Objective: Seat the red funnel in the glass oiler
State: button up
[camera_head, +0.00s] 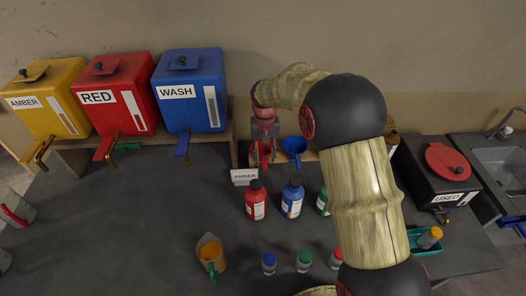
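My gripper (264,140) points down at the back shelf, left of a blue funnel (294,145). Red shows at and just below its fingers; I cannot tell how much of this is the red funnel and how much is gripper, or whether the fingers are closed on anything. I cannot pick out the glass oiler for certain. Small clear jars with a blue cap (268,262), a green cap (304,261) and a red cap (335,257) stand at the front, the last close beside my arm.
A jug (211,255) is in front. Drums line the back left. A teal tray (427,247) and USED box (440,180) are right.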

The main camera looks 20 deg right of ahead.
aim_at(265, 166)
notch_tip(265, 166, down, 7)
jog(key=shift+b, duration=0.3)
jog(key=shift+c, duration=0.3)
jog(key=c, duration=0.7)
grip_shut()
jog(key=shift+r+p, duration=0.55)
jog(key=shift+r, duration=0.3)
jog(key=shift+r+p, duration=1.35)
jog(key=shift+r, duration=0.85)
